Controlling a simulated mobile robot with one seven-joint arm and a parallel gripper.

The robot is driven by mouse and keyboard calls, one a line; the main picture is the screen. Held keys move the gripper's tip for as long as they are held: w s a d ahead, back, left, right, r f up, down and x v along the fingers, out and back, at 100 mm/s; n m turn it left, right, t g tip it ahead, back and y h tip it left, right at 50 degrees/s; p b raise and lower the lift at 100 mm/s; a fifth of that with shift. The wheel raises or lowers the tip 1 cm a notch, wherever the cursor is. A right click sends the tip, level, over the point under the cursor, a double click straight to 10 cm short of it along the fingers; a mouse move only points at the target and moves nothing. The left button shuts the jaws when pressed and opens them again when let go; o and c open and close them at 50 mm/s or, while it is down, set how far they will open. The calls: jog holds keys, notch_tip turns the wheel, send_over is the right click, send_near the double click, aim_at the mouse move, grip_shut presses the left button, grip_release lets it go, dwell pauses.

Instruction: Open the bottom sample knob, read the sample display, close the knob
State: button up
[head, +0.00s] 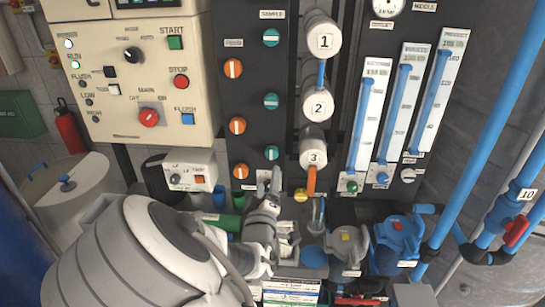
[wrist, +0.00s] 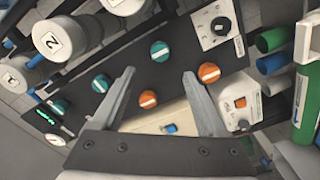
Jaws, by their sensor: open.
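Three teal sample knobs line the black panel. The bottom one (head: 271,153) has a white bar and also shows in the wrist view (wrist: 160,50). In the wrist view the spread fingers (wrist: 159,74) point toward this knob, which lies beyond the tips; no contact shows. A small display with green digits (wrist: 46,119), probably the sample display, is at the far left of the wrist view, too small to read.
An orange knob (wrist: 209,72) sits close to the right fingertip. White cylinders (head: 313,150) stick out right of the knobs. The cream control box (head: 130,80) is to the left. Pumps (head: 347,243) and blue pipes (head: 480,130) crowd the lower right.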

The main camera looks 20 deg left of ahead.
aim_at(272, 155)
jog(key=x, duration=1.1)
jog(key=shift+w+a, duration=0.1)
jog(key=shift+w, duration=0.2)
grip_shut()
